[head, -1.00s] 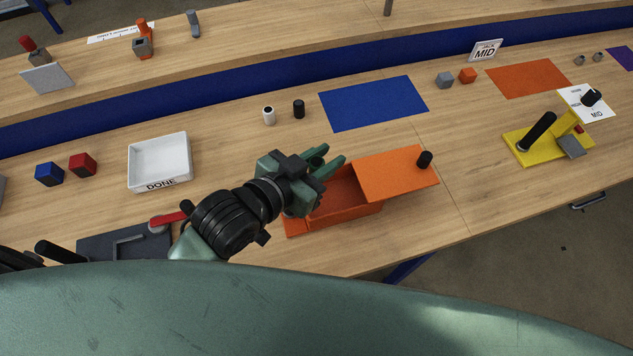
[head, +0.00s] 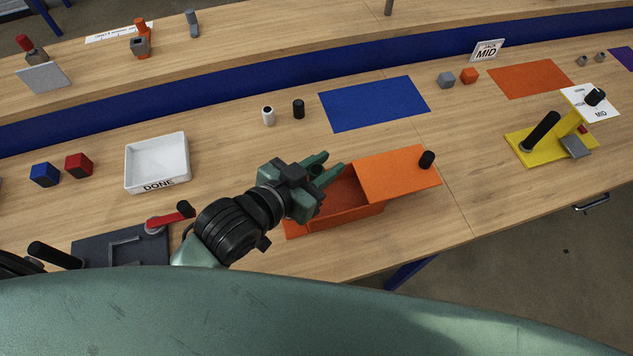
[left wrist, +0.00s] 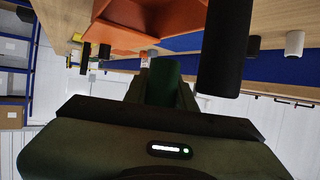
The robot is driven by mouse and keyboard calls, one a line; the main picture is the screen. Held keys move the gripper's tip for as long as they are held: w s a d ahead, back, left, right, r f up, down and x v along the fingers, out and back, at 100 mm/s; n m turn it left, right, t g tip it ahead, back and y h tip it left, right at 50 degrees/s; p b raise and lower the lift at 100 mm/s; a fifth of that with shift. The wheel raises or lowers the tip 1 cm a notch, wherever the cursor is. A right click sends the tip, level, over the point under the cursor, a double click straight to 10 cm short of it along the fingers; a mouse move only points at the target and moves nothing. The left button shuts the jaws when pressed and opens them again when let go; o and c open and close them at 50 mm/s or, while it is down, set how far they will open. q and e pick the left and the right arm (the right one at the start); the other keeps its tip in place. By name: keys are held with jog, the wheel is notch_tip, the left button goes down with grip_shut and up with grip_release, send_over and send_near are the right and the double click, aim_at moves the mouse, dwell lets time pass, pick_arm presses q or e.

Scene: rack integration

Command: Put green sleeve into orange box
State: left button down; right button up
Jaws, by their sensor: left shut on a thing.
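My left gripper (head: 328,168) is over the left end of the orange box (head: 350,217), near its open part. In the left wrist view it is shut on the green sleeve (left wrist: 165,82), a dark green cylinder between the fingers. In the head view the fingers and wrist largely hide the sleeve. The box's orange lid (head: 390,178), with a black knob (head: 427,159), covers its right part; the left part is open and its inside shows. The box also shows at the top of the left wrist view (left wrist: 130,38). My right gripper is not in view.
A dark fixture with a red lever (head: 165,219) is near the arm. White (head: 268,117) and black (head: 298,109) cylinders stand behind. A yellow fixture (head: 525,153) is right.

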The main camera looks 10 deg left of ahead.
aim_at(311, 178)
pick_arm(q)
jog(key=shift+f, duration=0.2)
jog(key=c, duration=1.1)
grip_release()
jog(key=v, duration=0.4)
jog(key=shift+s+a+r, duration=0.1)
jog(key=shift+s, duration=0.15)
jog(key=shift+r+p+v, duration=0.2)
jog(key=shift+p+v, duration=0.7)
jog(key=shift+v, duration=0.35)
jog(key=shift+s+a+r+p, duration=0.1)
jog(key=shift+s+a+p, duration=0.1)
jog(key=shift+s+p, duration=0.1)
